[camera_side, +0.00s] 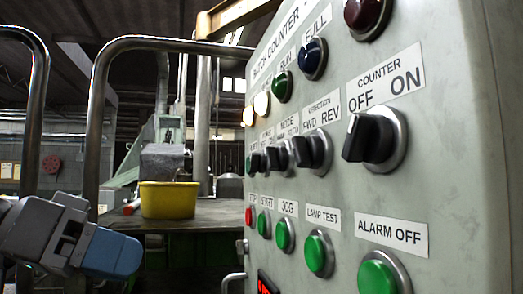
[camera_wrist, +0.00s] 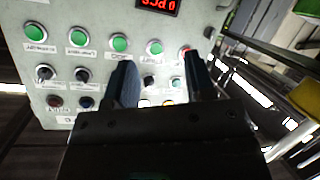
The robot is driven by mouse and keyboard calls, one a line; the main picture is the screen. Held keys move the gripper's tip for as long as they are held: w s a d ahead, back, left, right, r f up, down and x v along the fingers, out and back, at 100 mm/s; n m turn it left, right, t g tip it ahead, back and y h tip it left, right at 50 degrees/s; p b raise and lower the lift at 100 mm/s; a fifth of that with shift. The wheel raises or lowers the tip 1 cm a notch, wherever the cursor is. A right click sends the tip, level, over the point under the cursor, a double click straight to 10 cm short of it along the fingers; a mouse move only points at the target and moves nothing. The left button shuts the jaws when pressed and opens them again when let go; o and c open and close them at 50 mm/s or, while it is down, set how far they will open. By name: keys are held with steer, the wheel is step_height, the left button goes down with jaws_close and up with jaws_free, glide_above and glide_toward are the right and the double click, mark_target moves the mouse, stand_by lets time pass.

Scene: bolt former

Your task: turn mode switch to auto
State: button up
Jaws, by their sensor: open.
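The mode switch (camera_side: 277,157) is a black knob under the MODE label (camera_side: 287,125) on the grey control panel (camera_side: 440,180) in the side view. It is seen edge-on, so I cannot tell its position. The wrist view shows the panel upside down. There my gripper (camera_wrist: 158,60) points at the panel with its two dark fingers apart and nothing seen between them. The left finger seems to hide the mode switch. A neighbouring black knob (camera_wrist: 148,82) shows between the fingers.
The direction knob (camera_side: 312,150) and counter knob (camera_side: 375,140) stick out close beside the mode switch. Green push buttons (camera_side: 320,253) line the row below, with lamps (camera_side: 313,58) above. A yellow bin (camera_side: 168,200) and metal rails (camera_side: 95,110) stand left of the panel.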

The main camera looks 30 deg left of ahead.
mark_target(266, 152)
steer(key=s+d+r+t+h, duration=0.1)
steer(key=d+r+h, duration=0.3)
steer(key=r, duration=0.8)
steer(key=x, duration=1.3)
steer(key=shift+a, duration=0.1)
steer(key=c, duration=0.8)
steer(key=shift+m, duration=0.3)
